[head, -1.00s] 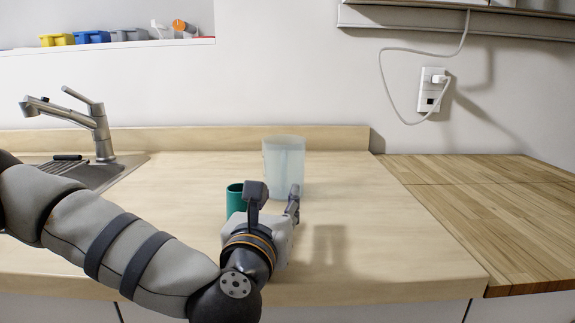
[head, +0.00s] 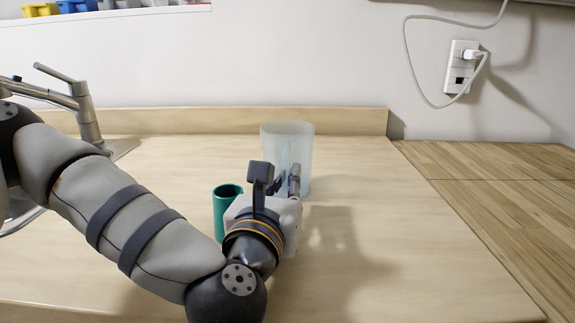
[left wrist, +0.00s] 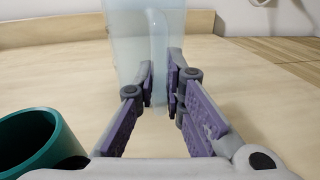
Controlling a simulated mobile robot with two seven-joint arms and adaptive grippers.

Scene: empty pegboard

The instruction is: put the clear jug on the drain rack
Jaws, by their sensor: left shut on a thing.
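The clear jug (head: 287,140), pale and translucent, stands upright on the wooden counter. My left gripper (head: 280,186) is in front of it, shut on its handle. In the left wrist view the jug (left wrist: 135,42) is straight ahead, and the fingers (left wrist: 160,88) are on both sides of its upright handle. My right gripper is in neither view. The drain rack cannot be made out now; my left arm covers much of the sink area at the left.
A teal cup (head: 226,208) stands just left of my left gripper, close to it. The faucet (head: 87,115) rises at the left. A low backsplash (head: 200,121) runs behind the jug. The counter (head: 390,245) to the right is clear.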

